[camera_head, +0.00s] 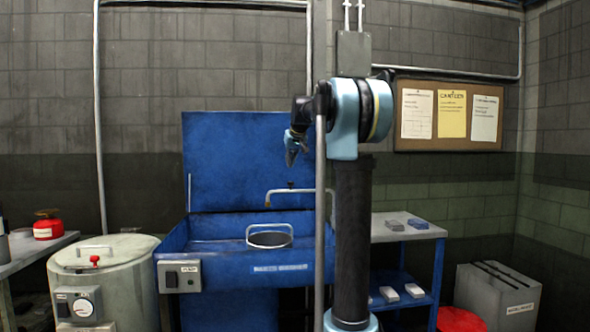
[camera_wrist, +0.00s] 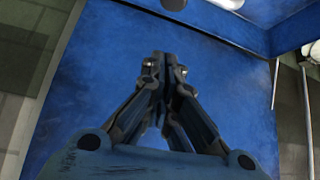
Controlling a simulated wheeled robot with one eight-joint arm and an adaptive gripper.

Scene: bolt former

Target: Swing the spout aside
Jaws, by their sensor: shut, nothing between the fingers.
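My gripper (camera_head: 291,160) is above the spout, in front of the raised blue lid (camera_head: 225,160), apart from the spout. In the wrist view my gripper (camera_wrist: 163,62) is shut and empty, with the blue panel (camera_wrist: 225,80) behind it. I cannot make out the spout in the wrist view.
A pale round drum (camera_head: 105,262) with a red knob stands left of the basin. A control box (camera_head: 179,276) sits on the basin's front. A blue-framed shelf table (camera_head: 400,230) stands at right, with a grey slotted bin (camera_head: 495,295) beyond. The space above the basin's left half is clear.

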